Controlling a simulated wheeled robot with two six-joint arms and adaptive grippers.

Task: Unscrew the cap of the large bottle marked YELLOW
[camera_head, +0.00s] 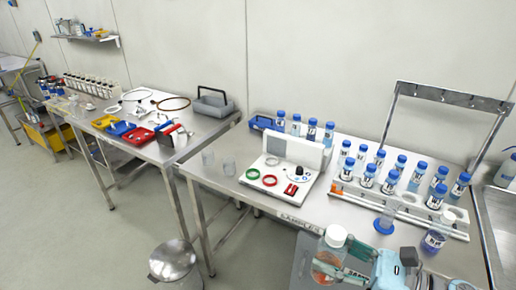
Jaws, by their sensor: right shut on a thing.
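A large clear bottle (327,268) with orange contents and a white cap (336,235) is at the bottom of the head view, in front of the table's front edge. The cap is on it and the bottle looks roughly upright. My right gripper (342,273) comes in from the right and is shut on the bottle's side, below the cap. I cannot read any YELLOW marking on it from here. The bottle's lower part is cut off by the picture edge. My left gripper is not in view.
The steel table (228,187) holds a white device (286,172) with rings and a white rack (400,205) of several blue-capped bottles. A blue-capped bottle (434,240) and a blue-based cylinder (386,220) stand near my right gripper. A round metal bin (174,262) stands on the floor.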

